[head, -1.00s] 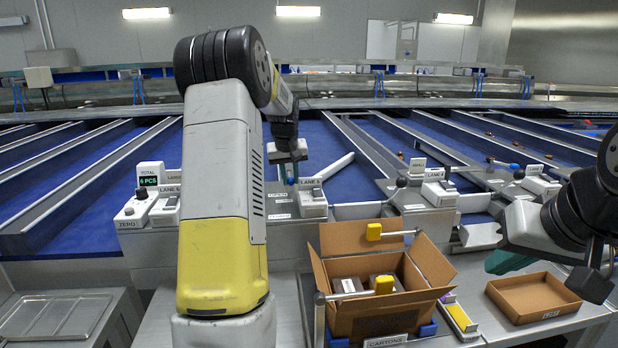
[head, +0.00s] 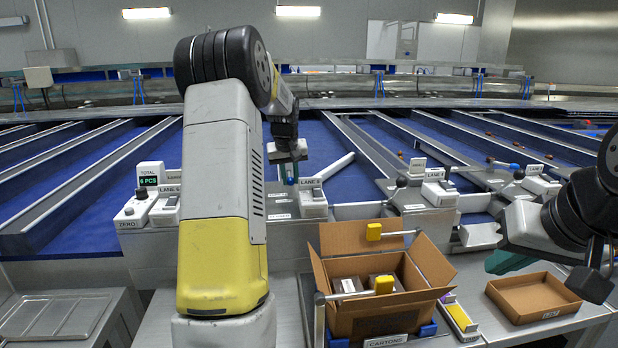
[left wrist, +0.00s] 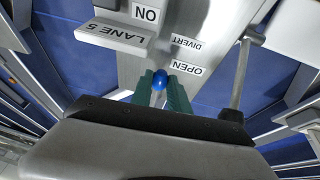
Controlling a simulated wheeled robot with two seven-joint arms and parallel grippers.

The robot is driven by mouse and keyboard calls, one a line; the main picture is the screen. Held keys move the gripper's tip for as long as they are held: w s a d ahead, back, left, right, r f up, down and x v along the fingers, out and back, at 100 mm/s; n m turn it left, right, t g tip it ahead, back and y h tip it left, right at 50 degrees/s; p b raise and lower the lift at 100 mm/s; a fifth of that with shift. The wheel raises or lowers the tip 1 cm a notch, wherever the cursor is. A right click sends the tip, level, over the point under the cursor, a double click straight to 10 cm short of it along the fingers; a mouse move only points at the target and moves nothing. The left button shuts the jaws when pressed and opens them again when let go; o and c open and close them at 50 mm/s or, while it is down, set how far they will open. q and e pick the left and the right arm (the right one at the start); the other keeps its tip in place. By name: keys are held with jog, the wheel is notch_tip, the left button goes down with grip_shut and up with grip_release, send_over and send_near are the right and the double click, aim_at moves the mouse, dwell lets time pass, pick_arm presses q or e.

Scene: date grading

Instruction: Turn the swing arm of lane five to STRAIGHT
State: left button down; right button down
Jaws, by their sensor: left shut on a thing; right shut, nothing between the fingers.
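The lane five station (head: 313,202) stands beside my left arm, with its LANE 5 sign also in the left wrist view (left wrist: 115,38). My left gripper (head: 291,181) is over the plate left of that sign. In the left wrist view its green fingers (left wrist: 161,92) are shut on a blue knob (left wrist: 161,77). OPEN (left wrist: 187,68) and DIVERT (left wrist: 188,42) labels show on the plate; no STRAIGHT label is readable there. A pale bar (head: 335,167) slants across the lane behind the station. My right gripper (head: 508,262) is shut and empty above the right bench.
A metal rod with a dark end (left wrist: 241,80) is close to my left gripper. Other lane stations (head: 440,192) are further right.

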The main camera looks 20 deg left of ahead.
pick_arm(q)
jog(key=shift+d, duration=0.15)
dwell(0.3)
jog(key=shift+w+d+n+y, duration=0.35)
jog(key=shift+d+n, duration=0.25)
jog(key=shift+n, duration=0.2)
jog(key=shift+w+d+n+g+y, duration=0.35)
jog(key=shift+w+d+n, duration=0.3)
jog(key=shift+n, duration=0.45)
jog(key=shift+w+d+n+g+y, duration=0.3)
jog(key=shift+w+d+n, duration=0.25)
jog(key=shift+n, duration=0.5)
jog(key=shift+w+d+n+g+y, duration=0.15)
jog(key=shift+w+d+n+y, duration=0.2)
jog(key=shift+w+n, duration=0.55)
jog(key=shift+s+r+n, duration=0.1)
jog(key=shift+s+n, duration=0.05)
jog(key=shift+n, duration=0.1)
jog(key=c, duration=1.3)
grip_release()
jog(key=shift+o, duration=0.2)
